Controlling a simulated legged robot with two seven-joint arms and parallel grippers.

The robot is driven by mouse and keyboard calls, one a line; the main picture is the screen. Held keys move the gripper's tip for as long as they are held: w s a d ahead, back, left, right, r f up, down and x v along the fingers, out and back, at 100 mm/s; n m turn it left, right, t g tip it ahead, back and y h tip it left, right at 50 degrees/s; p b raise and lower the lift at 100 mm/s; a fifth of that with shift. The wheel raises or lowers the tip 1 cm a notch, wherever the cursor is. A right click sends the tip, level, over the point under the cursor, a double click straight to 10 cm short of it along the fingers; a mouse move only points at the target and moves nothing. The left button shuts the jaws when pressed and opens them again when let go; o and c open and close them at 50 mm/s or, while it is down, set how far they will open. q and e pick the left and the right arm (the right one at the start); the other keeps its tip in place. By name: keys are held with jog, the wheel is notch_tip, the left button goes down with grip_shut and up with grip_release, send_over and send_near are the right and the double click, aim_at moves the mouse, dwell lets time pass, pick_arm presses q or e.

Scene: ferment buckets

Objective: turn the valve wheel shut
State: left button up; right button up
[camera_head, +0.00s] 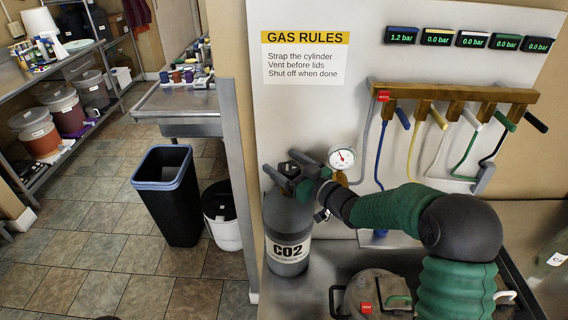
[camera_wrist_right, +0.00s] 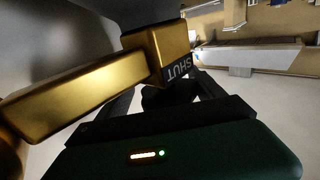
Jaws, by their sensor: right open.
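The grey CO2 cylinder (camera_head: 288,230) stands upright at the lower middle of the head view. My right gripper (camera_head: 287,167) is at its top, open, with one finger on each side of a small dark part that looks like the valve wheel (camera_head: 290,169). The gripper and arm hide most of the wheel, and I cannot tell whether the fingers touch it. In the right wrist view, the brass valve body (camera_wrist_right: 158,55) carries a label reading SHUT. The dark fingers of the gripper (camera_wrist_right: 168,88) are just below it. My left gripper is out of view.
A round pressure gauge (camera_head: 342,158) sits just right of the gripper. A brass manifold (camera_head: 455,92) with several levers and hoses hangs on the wall panel, under small displays, the leftmost reading 1.2 bar. A lidded vessel (camera_head: 372,291) stands below my arm. A black bin (camera_head: 170,195) stands left.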

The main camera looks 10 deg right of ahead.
jog(key=shift+a+r, duration=0.1)
jog(key=shift+a, duration=0.6)
jog(key=c, duration=0.6)
jog(key=shift+c, duration=1.3)
jog(key=shift+d, duration=0.2)
jog(key=c, duration=0.5)
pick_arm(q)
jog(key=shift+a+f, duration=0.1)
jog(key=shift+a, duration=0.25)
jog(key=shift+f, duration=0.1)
